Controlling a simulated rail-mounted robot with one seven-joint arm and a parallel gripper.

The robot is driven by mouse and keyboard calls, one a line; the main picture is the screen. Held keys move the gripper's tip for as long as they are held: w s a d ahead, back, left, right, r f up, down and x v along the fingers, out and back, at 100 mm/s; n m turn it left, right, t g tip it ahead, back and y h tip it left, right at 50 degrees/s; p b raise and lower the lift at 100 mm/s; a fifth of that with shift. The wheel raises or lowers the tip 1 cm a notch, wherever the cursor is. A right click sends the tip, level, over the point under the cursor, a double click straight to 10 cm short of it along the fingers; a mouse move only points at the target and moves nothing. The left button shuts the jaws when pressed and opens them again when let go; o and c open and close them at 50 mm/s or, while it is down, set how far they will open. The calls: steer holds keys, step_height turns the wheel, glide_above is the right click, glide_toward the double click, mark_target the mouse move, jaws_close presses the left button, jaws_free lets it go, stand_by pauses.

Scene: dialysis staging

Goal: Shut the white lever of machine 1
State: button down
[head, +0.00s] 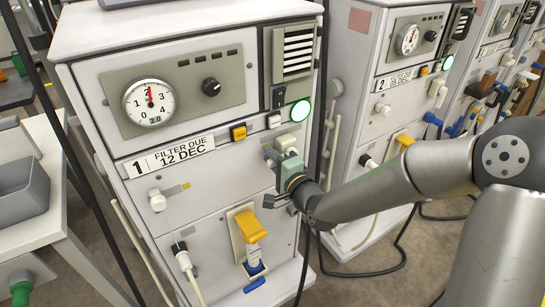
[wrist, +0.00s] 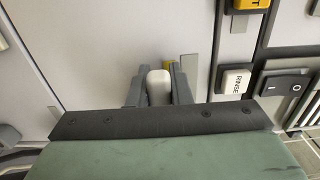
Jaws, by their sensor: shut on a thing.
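Machine 1 (head: 190,162) is the large white cabinet at the left of the head view, labelled "1 FILTER DUE 12 DEC". My gripper (head: 275,158) is at the right side of its front panel, below the lit green lamp. In the wrist view, my gripper (wrist: 158,88) has a finger on each side of the white lever (wrist: 159,87) and is shut on it. Only the lever's rounded white end shows; my gripper's body hides the rest. In the head view the lever is largely covered by my gripper, so its angle is hard to tell.
A yellow-handled lever (head: 249,228) sits lower on the same panel, below my gripper. A white knob (head: 157,201) is at the panel's left. The RINSE button (wrist: 235,82) and a black switch (wrist: 286,86) are close by. Machine 2 (head: 345,125) stands at the right, beyond hanging tubes.

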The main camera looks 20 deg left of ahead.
steer(key=c, duration=1.3)
jaws_free()
steer(key=shift+p+v, duration=8.7)
steer(key=shift+p, duration=0.35)
steer(key=shift+w, duration=0.1)
